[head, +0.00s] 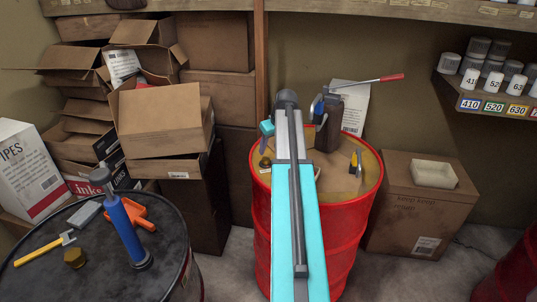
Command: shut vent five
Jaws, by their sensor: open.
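No vent marked five can be read here. A red drum (349,225) stands in the middle, with a small dark brass cap (265,163) on the left of its tan top. A black drum (180,272) at the lower left carries a brass cap (74,258) near its front. I cannot tell whether either cap is a vent. My teal arm reaches over the red drum and hides part of its top. A small teal piece beside the arm's far end may be my wrist. My gripper's fingers are not visible.
A dark holder (329,130) stands on the red drum. Cartons (163,122) are stacked behind; another (406,205) is at right.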

